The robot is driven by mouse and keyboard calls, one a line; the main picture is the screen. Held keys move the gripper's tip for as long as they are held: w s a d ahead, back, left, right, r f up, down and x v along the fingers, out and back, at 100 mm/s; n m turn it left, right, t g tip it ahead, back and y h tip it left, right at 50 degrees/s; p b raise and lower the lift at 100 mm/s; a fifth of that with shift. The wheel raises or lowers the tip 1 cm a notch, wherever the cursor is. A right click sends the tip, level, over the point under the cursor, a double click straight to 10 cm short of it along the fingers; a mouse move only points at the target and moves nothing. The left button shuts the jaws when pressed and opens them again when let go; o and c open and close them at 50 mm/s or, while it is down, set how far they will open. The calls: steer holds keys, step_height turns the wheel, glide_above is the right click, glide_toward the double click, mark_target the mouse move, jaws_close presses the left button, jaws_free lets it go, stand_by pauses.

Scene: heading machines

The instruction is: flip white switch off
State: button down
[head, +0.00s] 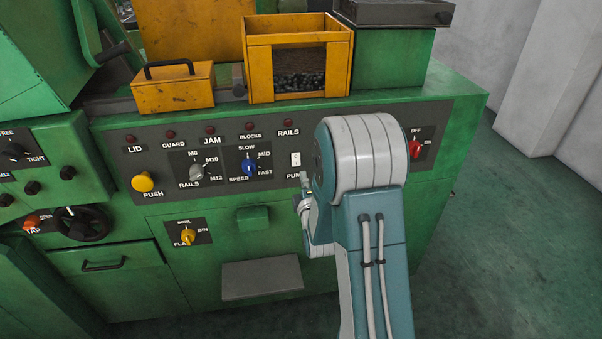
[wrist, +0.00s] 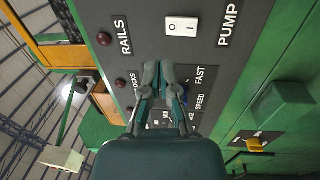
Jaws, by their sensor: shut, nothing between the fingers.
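The white switch (head: 296,158) is a small rocker on the dark panel, above the PUMP label and just left of my arm in the head view. In the wrist view the white switch (wrist: 181,26) is at the top, with O and I marks on its face; which side is pressed in I cannot tell. My gripper (wrist: 160,70) is shut and empty, its fingertips pointing at the panel and appearing just below the switch in the wrist view, apart from it. In the head view my arm mostly hides the gripper.
The blue SPEED knob (head: 249,167) is left of the switch, partly behind my fingers in the wrist view. The red OFF/ON knob (head: 416,149) is right of my arm. A yellow bin (head: 297,40) stands above the panel. Floor on the right is clear.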

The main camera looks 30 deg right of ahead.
steer(key=s, duration=0.1)
steer(key=s+a, duration=0.1)
steer(key=s, duration=0.1)
steer(key=s+a, duration=0.1)
steer(key=shift+s+r, duration=0.3)
steer(key=shift+r, duration=0.05)
steer(key=shift+d, duration=0.2)
